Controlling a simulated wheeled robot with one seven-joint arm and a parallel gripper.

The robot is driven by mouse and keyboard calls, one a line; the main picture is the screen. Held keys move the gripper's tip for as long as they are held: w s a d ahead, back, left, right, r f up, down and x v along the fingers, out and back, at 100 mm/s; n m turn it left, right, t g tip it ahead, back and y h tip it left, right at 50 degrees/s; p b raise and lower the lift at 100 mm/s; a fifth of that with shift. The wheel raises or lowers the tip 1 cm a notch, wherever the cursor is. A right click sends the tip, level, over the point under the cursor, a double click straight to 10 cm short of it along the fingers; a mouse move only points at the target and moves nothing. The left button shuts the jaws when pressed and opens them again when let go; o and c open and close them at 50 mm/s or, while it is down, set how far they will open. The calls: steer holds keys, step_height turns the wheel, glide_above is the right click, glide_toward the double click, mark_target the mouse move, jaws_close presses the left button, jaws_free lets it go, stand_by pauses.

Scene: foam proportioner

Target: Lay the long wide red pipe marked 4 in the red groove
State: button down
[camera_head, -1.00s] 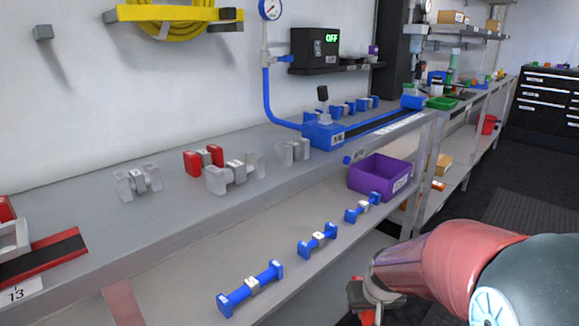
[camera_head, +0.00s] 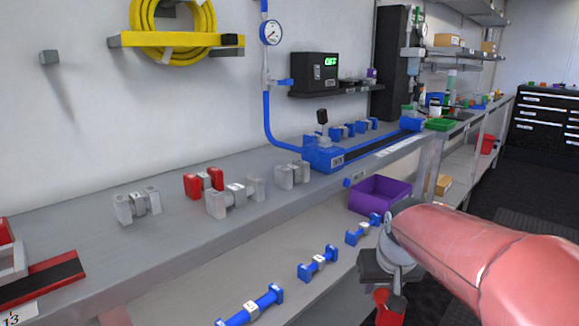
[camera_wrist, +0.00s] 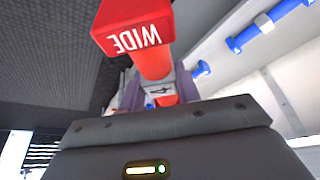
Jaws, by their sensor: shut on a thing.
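The red pipe (camera_wrist: 152,62) is held in my gripper (camera_wrist: 160,90). In the wrist view its near end is a red block marked WIDE, and a pale collar marked 4 sits between the fingers. The far end is largely hidden. In the head view my gripper (camera_head: 386,272) is in front of the lower shelf at the right, with a red part of the pipe (camera_head: 390,307) below it. A red-edged channel with a black bed (camera_head: 45,284), which looks like the red groove, lies on the bench at far left, cut by the picture edge. My gripper is well apart from it.
Grey clamps (camera_head: 235,197) and a red bracket (camera_head: 203,182) stand on the bench. Blue pipes (camera_head: 318,263) and a purple bin (camera_head: 378,194) are on the lower shelf. A blue channel (camera_head: 322,153) is at the back. Bare bench lies between the clamps and the red channel.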

step_height(320, 180, up, 34)
steer(key=s+d, duration=0.1)
steer(key=shift+f, duration=0.25)
stand_by(0.7)
